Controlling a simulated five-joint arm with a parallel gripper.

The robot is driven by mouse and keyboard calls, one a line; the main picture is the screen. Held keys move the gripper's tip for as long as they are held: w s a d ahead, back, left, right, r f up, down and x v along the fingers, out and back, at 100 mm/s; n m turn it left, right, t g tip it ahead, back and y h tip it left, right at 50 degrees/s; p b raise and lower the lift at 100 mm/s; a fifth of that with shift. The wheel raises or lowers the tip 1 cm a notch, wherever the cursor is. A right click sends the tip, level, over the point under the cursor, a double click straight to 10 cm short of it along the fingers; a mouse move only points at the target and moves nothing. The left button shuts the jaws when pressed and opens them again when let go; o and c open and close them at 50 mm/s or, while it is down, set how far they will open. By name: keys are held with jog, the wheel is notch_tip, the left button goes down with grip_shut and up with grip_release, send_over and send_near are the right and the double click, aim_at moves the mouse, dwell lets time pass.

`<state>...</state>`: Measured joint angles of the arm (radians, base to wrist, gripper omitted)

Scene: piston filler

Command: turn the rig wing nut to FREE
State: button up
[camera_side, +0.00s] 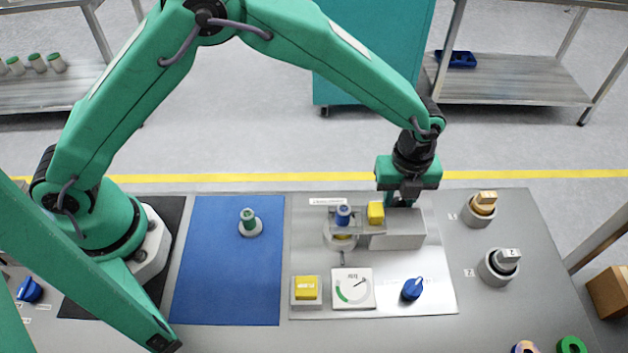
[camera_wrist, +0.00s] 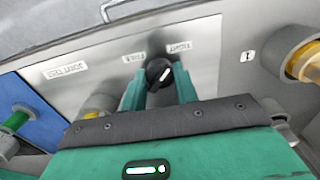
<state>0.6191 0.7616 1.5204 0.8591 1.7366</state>
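The wing nut (camera_wrist: 158,74) is a round black knob with a white pointer mark, in the wrist view. It sits on a grey panel below the labels FREE (camera_wrist: 134,57) and TIGHT (camera_wrist: 179,46). The white mark points up and right, toward the TIGHT side. My gripper (camera_wrist: 160,84) has its two green fingers apart, one on each side of the knob. I cannot tell whether they touch it. In the side view my gripper (camera_side: 404,198) points down behind the grey block of the rig (camera_side: 398,236), which hides the wing nut and the fingertips.
The rig also carries a blue-topped part (camera_side: 343,214) and a yellow block (camera_side: 376,212). In front are a yellow button (camera_side: 306,288), a dial gauge (camera_side: 352,289) and a blue knob (camera_side: 412,289). Two nozzle holders (camera_side: 478,213) (camera_side: 494,271) stand to the right. The blue mat (camera_side: 225,285) is mostly clear.

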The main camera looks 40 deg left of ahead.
jog(key=shift+n, duration=0.3)
jog(key=shift+c, duration=0.3)
jog(key=shift+n, duration=2.6)
jog(key=o, duration=1)
jog(key=shift+s, duration=0.1)
jog(key=shift+m, duration=0.3)
